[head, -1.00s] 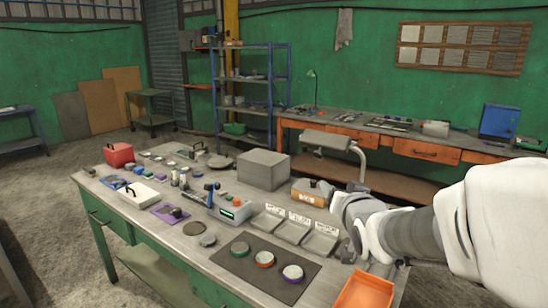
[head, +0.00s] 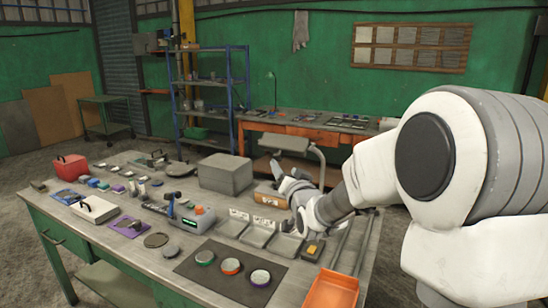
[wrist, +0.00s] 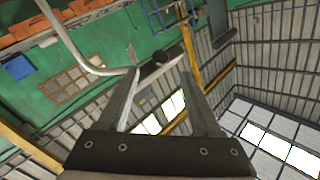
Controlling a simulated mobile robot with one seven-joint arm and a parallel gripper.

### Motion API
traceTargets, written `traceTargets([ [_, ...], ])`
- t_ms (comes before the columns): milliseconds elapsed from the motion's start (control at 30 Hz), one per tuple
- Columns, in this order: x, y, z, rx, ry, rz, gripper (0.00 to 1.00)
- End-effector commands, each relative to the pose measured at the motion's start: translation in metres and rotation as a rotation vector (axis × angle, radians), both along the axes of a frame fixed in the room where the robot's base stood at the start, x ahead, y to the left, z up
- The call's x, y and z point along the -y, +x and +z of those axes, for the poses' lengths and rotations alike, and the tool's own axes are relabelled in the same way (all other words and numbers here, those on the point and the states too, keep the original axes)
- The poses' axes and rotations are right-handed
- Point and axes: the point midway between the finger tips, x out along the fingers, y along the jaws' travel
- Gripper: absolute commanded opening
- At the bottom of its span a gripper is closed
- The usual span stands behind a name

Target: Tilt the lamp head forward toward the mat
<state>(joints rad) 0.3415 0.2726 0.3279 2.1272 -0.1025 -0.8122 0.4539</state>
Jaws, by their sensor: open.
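The lamp has a flat grey head (head: 285,142) on a pale curved arm (head: 321,160), above the right side of the workbench. The head looks about level. The dark mat (head: 193,263) lies at the bench's front with three round discs on it. My gripper (head: 284,172) is just below the lamp head, fingers pointing up. In the wrist view my gripper (wrist: 158,76) is open; the pale curved arm (wrist: 78,52) runs toward the fingertips. A small dark rounded part shows between them; I cannot tell whether they touch it.
A grey box (head: 225,174) stands left of the lamp. An orange tray (head: 331,291) is at the front right. A small orange-fronted box (head: 268,196) sits below my gripper.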

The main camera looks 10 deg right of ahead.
Motion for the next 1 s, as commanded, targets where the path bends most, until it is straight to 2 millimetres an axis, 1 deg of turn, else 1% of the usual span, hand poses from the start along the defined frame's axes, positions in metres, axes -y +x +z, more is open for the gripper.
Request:
traceTargets([
  [33,-0.001,0.01,0.0,-0.001,0.003,0.002,0.66],
  [300,-0.003,0.057,0.0,-0.001,0.002,0.0,0.66],
  [500,-0.005,0.079,0.0,-0.001,0.001,0.0,0.66],
  [700,-0.005,0.088,0.0,0.0,0.0,0.0,0.66],
  [933,-0.005,0.088,0.0,0.0,0.0,0.0,0.66],
  [967,-0.005,0.088,0.0,0.0,0.0,0.0,0.64],
  [1000,-0.005,0.088,0.0,0.0,0.0,0.0,0.57],
])
